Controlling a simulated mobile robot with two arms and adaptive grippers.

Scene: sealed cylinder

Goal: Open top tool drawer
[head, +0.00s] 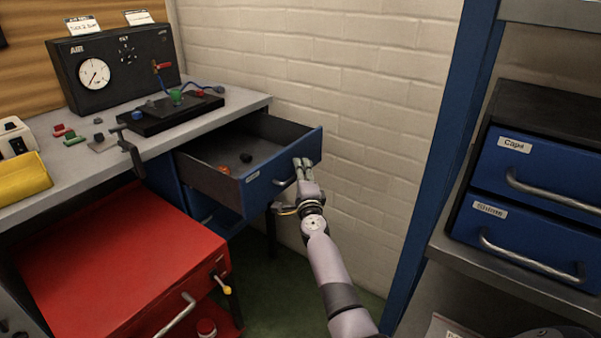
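The top tool drawer (285,166) is blue-fronted and stands pulled well out from under the grey workbench (237,107). Small orange and dark items lie inside it. My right gripper (299,168) is at the drawer front, by its handle (284,184). Its fingers overlap the handle's right part, and I cannot tell whether they are closed around it. My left gripper is not in view.
A red cabinet (117,250) stands at the lower left, near the open drawer. A black gauge box (115,66) and a fixture (171,110) are on the bench. A blue-framed shelf with blue drawers (527,180) is at the right.

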